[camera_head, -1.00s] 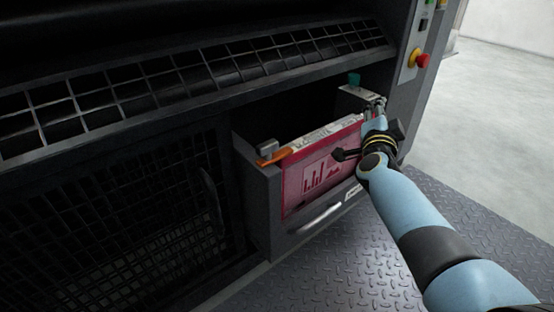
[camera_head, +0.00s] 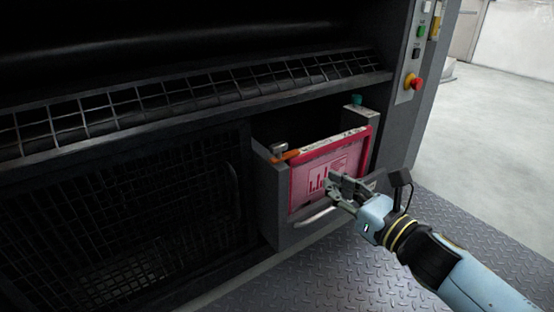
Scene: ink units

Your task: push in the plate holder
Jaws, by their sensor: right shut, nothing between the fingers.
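The plate holder (camera_head: 270,200) is a grey drawer-like unit standing out from the lower front of the dark machine. It carries a red-framed pink plate (camera_head: 306,180) with a dark bar pattern, and an orange piece (camera_head: 286,156) shows at its upper left corner. A curved metal handle (camera_head: 313,217) is on its lower front. My right gripper (camera_head: 333,189) is shut and empty, in front of the plate's lower right part and just above the handle. I cannot tell whether it touches. It hides part of the plate and the holder's right front. My left gripper is out of view.
A wire-mesh door (camera_head: 120,215) is left of the holder, and a slanted mesh guard (camera_head: 200,100) runs above. A red emergency knob (camera_head: 416,83) is on the machine's right post. The diamond-plate floor (camera_head: 330,275) in front is clear.

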